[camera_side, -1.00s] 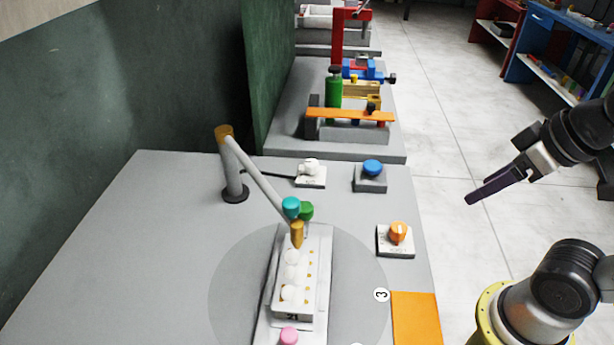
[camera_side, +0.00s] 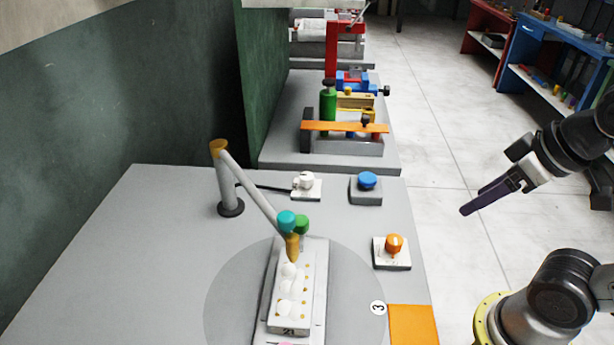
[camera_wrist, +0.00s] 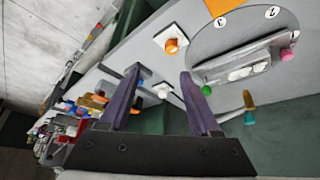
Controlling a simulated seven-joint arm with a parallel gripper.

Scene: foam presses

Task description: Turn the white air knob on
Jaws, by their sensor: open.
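The white air knob (camera_side: 304,181) sits on a small white plate at the back of the grey table, left of a blue knob (camera_side: 367,181). In the wrist view the white knob (camera_wrist: 163,91) shows between my fingers, well beyond them. My gripper (camera_side: 466,210) hangs in the air right of the table, apart from every knob. In the wrist view its two purple fingers (camera_wrist: 161,73) are spread with nothing between them. The exact setting of the white knob is too small to read.
An orange knob (camera_side: 394,244) stands on a white plate near the table's right edge. A grey post with a slanted arm (camera_side: 256,198) reaches over a white mould (camera_side: 289,308). Other benches with coloured fixtures stand behind. The air above the table's right side is free.

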